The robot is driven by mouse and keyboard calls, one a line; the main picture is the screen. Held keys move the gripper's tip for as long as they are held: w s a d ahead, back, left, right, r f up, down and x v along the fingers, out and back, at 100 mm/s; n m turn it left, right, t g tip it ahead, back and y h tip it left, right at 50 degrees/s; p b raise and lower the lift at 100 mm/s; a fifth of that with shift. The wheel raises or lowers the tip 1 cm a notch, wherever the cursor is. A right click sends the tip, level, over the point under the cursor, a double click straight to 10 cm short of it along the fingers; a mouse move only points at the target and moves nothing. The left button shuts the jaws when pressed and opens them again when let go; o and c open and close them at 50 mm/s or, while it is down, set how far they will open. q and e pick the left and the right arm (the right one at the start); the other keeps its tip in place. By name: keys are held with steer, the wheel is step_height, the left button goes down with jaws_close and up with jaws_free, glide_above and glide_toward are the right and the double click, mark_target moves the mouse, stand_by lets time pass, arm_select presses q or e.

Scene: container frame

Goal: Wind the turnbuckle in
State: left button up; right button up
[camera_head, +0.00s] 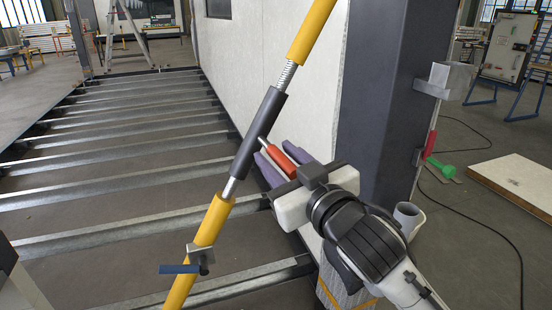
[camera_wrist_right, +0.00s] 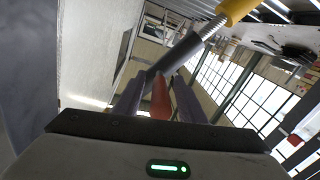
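The turnbuckle runs diagonally in the head view, with a dark grey sleeve (camera_head: 258,130) between threaded silver ends and yellow rods (camera_head: 312,30). A red-orange handle (camera_head: 281,160) sticks out of the sleeve toward lower right. My right gripper (camera_head: 280,160) has its purple fingers on either side of this handle. In the wrist view the handle (camera_wrist_right: 160,97) stands between the fingers, with narrow gaps showing on both sides, so the gripper looks open around it. The sleeve (camera_wrist_right: 175,57) also shows there, beyond the fingertips. My left gripper is not in view.
A blue-handled clamp (camera_head: 196,262) sits on the lower yellow rod. A dark steel post (camera_head: 385,100) and a white wall panel (camera_head: 270,60) stand close behind my right gripper. Steel floor joists (camera_head: 130,165) cross the left. A grey cup (camera_head: 408,216) is near my right forearm.

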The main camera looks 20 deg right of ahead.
steer(key=shift+w+a, duration=0.1)
steer(key=shift+w, duration=0.4)
jaws_close()
